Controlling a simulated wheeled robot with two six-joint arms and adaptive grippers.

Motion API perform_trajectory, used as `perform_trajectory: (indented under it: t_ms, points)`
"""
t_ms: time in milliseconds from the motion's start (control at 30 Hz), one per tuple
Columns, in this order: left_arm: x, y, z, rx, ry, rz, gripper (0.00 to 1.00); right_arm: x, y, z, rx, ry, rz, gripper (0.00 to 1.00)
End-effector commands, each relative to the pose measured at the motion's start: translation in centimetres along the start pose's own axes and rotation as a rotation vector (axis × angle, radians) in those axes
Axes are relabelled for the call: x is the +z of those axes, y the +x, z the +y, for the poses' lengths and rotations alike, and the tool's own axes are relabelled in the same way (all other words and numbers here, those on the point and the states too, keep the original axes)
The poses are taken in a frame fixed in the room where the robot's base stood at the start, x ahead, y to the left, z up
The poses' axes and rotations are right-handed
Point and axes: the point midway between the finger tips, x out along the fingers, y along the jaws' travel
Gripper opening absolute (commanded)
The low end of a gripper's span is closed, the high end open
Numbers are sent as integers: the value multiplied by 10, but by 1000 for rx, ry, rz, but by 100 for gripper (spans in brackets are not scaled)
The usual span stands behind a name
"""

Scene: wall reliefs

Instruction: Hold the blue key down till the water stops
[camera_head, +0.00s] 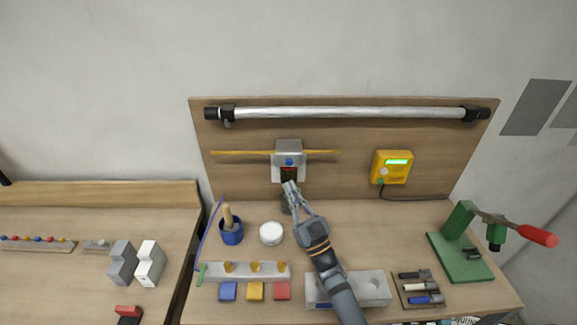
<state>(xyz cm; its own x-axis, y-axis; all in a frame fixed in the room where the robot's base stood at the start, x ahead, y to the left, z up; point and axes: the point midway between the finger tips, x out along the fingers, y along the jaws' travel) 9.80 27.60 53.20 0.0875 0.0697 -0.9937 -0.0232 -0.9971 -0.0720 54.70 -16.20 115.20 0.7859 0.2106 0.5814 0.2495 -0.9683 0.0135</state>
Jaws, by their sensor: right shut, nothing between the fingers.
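A grey box-like dispenser (289,146) is fixed to the wooden back panel, with a small blue key (289,161) on its front. Below the key is a dark opening with some red in it. My right gripper (289,186) is shut and empty, its tips just below the dispenser's front and below the blue key. I cannot tell whether the tips touch the dispenser. A dark object, partly hidden by the gripper, stands beneath it. No water can be made out. My left gripper is out of view.
A blue pot (231,233) and white round object (271,233) stand left of my arm. Blue (228,291), yellow (255,291) and red (282,290) squares lie in front. A green press (465,247) stands right; a yellow meter (391,167) hangs behind.

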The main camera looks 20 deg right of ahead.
Motion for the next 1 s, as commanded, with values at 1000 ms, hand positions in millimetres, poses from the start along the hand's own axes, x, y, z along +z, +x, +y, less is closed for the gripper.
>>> perform_trajectory:
  t_ms: [1000]
  points:
    - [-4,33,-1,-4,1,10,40,34,47,34,1,1,0,0]
